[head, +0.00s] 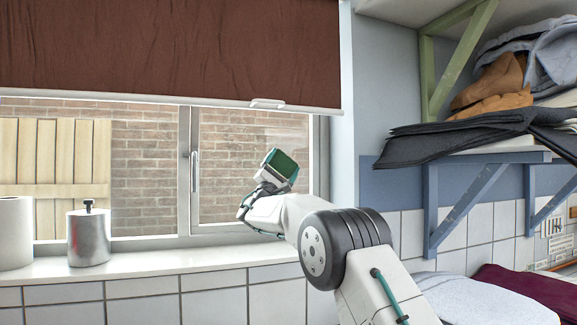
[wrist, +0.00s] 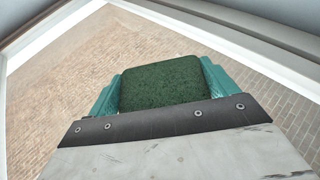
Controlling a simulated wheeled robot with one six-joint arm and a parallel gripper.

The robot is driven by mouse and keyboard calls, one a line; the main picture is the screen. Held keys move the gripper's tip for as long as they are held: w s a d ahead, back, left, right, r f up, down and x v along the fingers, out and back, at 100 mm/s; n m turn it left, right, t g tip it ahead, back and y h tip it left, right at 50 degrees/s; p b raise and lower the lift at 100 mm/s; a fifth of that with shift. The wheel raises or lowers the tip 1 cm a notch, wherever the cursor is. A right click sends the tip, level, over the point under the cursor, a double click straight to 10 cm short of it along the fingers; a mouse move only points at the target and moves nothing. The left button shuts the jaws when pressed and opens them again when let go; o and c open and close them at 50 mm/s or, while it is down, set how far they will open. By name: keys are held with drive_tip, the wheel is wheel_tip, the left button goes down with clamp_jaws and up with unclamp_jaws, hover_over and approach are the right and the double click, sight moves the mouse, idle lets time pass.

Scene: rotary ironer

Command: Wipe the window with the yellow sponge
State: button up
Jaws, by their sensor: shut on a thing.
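My gripper (head: 268,181) is shut on a sponge (head: 284,165). The sponge's visible face is dark green; no yellow shows. In the wrist view the sponge (wrist: 160,84) sits between the two teal fingers. The window (head: 235,150) is behind, with a brick wall seen through its glass. My gripper is raised in front of the lower right pane, near the right side of the frame. In the wrist view the pane (wrist: 65,85) spreads around the sponge, with white frame at the edges. I cannot tell whether the sponge touches the glass.
A brown blind (head: 170,50) covers the window's top. A handle (head: 195,170) stands out on the middle frame bar. A metal canister (head: 88,238) and a white roll (head: 15,235) stand at the left of the sill (head: 160,262). Folded cloths (head: 470,130) lie on the right shelf.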

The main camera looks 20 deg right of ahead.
sight(296, 164)
drive_tip(key=shift+s+a, duration=0.1)
drive_tip(key=shift+a, duration=3.85)
drive_tip(key=shift+d, duration=0.15)
drive_tip(key=shift+w+d, duration=0.2)
drive_tip(key=shift+d, duration=3.7)
drive_tip(key=shift+s+d+f, duration=0.1)
drive_tip(key=shift+s+d, duration=0.05)
drive_tip(key=shift+d, duration=2)
drive_tip(key=shift+a, duration=2.2)
drive_tip(key=a, duration=0.8)
